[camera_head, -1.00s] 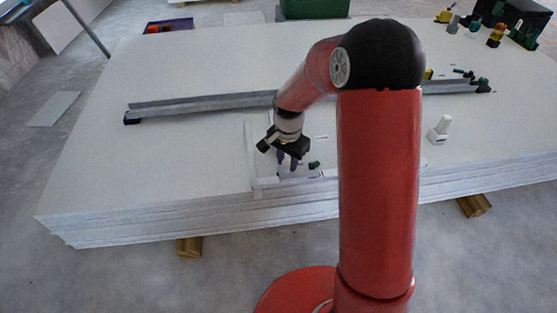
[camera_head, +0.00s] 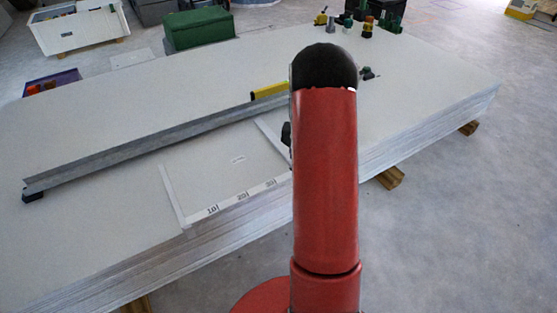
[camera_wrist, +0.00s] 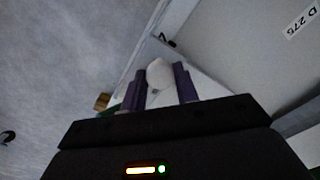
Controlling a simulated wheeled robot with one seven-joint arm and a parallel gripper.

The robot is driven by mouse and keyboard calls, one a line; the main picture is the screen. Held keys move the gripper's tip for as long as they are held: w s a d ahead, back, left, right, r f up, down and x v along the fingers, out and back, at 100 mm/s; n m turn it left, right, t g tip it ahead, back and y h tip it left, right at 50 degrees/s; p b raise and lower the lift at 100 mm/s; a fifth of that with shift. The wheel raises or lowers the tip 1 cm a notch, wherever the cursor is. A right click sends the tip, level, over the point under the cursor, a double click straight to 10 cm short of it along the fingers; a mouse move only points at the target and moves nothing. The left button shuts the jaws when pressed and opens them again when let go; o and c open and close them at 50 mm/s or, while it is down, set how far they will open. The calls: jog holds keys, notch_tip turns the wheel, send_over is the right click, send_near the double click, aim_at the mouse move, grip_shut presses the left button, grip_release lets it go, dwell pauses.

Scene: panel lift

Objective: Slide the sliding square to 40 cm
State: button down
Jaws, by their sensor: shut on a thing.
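The sliding square shows in the head view as a pale strip (camera_head: 272,138) lying across the top panel, just left of my arm's red column. A scale (camera_head: 241,197) marked 10, 20 and 30 runs along the panel's near edge. The strip's near end and the scale beyond 30 are hidden behind my arm, so its reading cannot be told. Another pale strip (camera_head: 172,197) stands at the scale's left end. In the wrist view my gripper (camera_wrist: 158,76) has its purple fingers shut on the square's white knob (camera_wrist: 160,72). In the head view my arm hides the fingers.
A long grey metal rail (camera_head: 130,152) lies behind the scale, with a yellow level (camera_head: 268,91) near its right end. Several small tools stand at the far right corner. A green box (camera_head: 198,28) stands behind the panel stack (camera_head: 410,130). A printed label (camera_wrist: 302,20) shows in the wrist view.

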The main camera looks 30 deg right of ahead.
jog(key=shift+d, duration=1.65)
jog(key=c, duration=1.1)
grip_release()
jog(key=shift+o, duration=0.2)
jog(key=shift+r, duration=0.1)
notch_tip(320, 180, up, 8)
jog(key=shift+f+p, duration=0.2)
jog(key=shift+p, duration=0.1)
jog(key=shift+a, duration=0.1)
